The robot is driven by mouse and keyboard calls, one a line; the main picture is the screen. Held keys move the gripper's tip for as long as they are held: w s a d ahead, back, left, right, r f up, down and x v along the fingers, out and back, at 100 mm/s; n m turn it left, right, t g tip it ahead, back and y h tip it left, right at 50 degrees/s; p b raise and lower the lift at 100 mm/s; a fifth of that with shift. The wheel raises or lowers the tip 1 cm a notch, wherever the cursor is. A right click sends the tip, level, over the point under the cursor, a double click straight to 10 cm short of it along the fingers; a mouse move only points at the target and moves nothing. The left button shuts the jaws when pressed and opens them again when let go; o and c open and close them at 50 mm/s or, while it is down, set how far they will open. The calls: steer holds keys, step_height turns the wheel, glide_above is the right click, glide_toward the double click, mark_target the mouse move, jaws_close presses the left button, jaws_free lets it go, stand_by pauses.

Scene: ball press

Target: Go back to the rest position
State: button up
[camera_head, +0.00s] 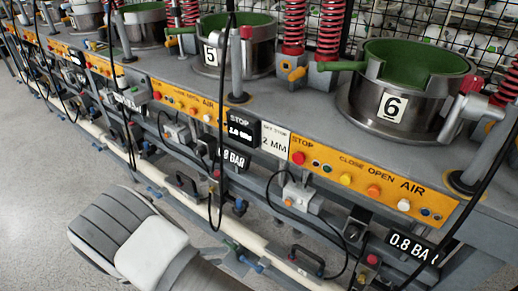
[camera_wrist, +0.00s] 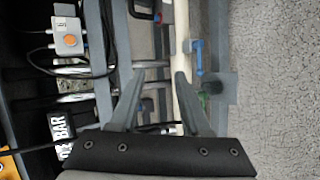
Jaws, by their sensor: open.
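My gripper (camera_wrist: 156,80) shows in the wrist view with its two grey fingers spread apart and nothing between them. Behind the fingers are the lower frame bars of the machine and a pale pipe (camera_wrist: 183,45). In the head view, part of my arm, white and grey, shows at the lower left in front of the machine, over the floor. My fingers do not show in the head view.
The press line has an orange control panel (camera_head: 372,187) with buttons, and metal pots labelled 5 (camera_head: 211,57) and 6 (camera_head: 393,107) on top. Black cables (camera_head: 212,170) hang in front. A pale pipe (camera_head: 155,185) runs low along the front. Grey floor (camera_head: 45,165) at left is clear.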

steer(key=w+d+r+m+g+y, duration=0.1)
steer(key=d+r+m+g+y, duration=0.15)
steer(key=d+r, duration=0.65)
steer(key=w+d+r+m+g+y, duration=0.1)
steer(key=w+d+r+g+y, duration=0.2)
steer(key=r, duration=1.1)
steer(key=s+d+r+m+t+y, duration=0.3)
steer(key=s+d+r+t+y, duration=0.25)
steer(key=s+d+r, duration=0.9)
step_height(320, 180, up, 18)
steer(key=p, duration=1.9)
steer(key=shift+s+r, duration=0.15)
steer(key=shift+r, duration=0.05)
steer(key=shift+a+n, duration=0.2)
steer(key=shift+n, duration=0.05)
